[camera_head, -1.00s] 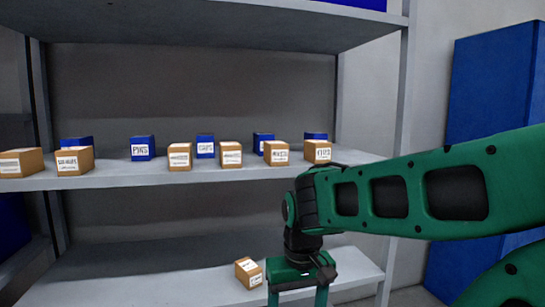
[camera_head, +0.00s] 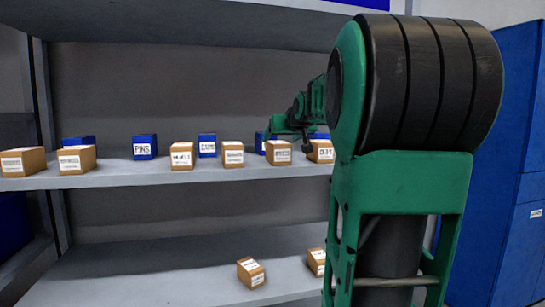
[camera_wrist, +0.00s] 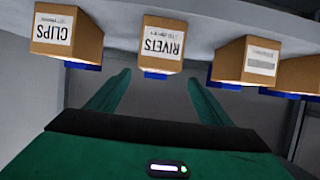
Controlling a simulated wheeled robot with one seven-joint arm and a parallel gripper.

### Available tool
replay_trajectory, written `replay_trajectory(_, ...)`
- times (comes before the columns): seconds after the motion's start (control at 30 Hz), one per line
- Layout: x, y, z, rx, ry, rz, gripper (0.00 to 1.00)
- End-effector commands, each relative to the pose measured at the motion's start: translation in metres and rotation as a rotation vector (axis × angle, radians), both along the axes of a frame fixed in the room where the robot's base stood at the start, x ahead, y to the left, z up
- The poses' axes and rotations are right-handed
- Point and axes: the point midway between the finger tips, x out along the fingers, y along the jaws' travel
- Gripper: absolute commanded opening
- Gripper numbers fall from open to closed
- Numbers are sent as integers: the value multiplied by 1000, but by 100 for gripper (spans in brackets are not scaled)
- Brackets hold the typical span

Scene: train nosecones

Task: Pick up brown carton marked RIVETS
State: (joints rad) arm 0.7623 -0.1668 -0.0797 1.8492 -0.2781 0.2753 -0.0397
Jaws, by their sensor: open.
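The brown carton marked RIVETS (camera_wrist: 161,45) shows in the wrist view at the upper middle, its white label upside down. In the head view I take it to be the brown carton (camera_head: 279,156) second from the right on the middle shelf, its label too small to read surely. My gripper (camera_wrist: 159,77) is open and empty. Its two green fingers point toward the RIVETS carton, which lies ahead of the gap between them, with no contact visible. In the head view my gripper (camera_head: 285,134) is small and partly in front of that row.
A carton marked CLIPS (camera_wrist: 66,33) and another brown carton (camera_wrist: 245,61) flank it, with gaps between. Blue boxes, one marked PINS (camera_head: 144,147), stand behind on the middle shelf (camera_head: 120,177). Brown cartons (camera_head: 250,272) lie on the lower shelf. A blue cabinet (camera_head: 512,120) stands right.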

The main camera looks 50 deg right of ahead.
Motion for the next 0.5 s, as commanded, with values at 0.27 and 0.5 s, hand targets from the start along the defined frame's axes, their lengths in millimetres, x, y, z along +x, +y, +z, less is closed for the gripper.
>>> replay_trajectory(0.27, 17, -11, -10, 1, 2, -1, 73)
replay_trajectory(0.5, 39, -28, -25, 3, 4, -1, 73)
